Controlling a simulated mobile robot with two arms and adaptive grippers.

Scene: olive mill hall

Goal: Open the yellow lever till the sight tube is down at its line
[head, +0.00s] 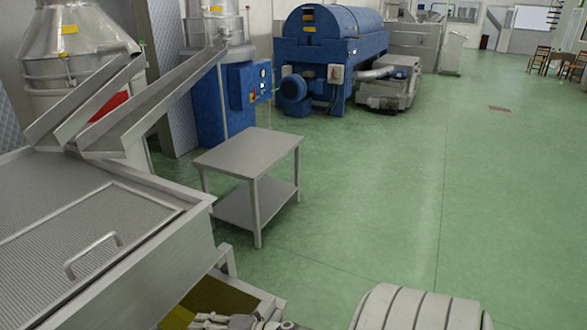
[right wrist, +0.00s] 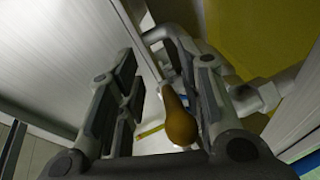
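In the right wrist view a rounded yellow-orange lever grip (right wrist: 180,122) shows between the two fingers of my right gripper (right wrist: 160,95). The fingers are spread, with a visible gap between the left finger and the grip; the grip lies nearer the right finger, and I cannot tell whether they touch. A grey bent pipe (right wrist: 184,42) and fitting lie just beyond. In the head view a grey part of what seems to be my right gripper (head: 240,321) shows at the bottom edge; the lever is hidden there. I cannot make out the sight tube. My left gripper is out of view.
An open metal tank with a yellow-olive inside (head: 225,298) is at the bottom. A steel machine with a handled lid (head: 100,225) stands left. A steel side table (head: 250,150) and a blue machine (head: 330,45) stand beyond. Green floor is clear at right.

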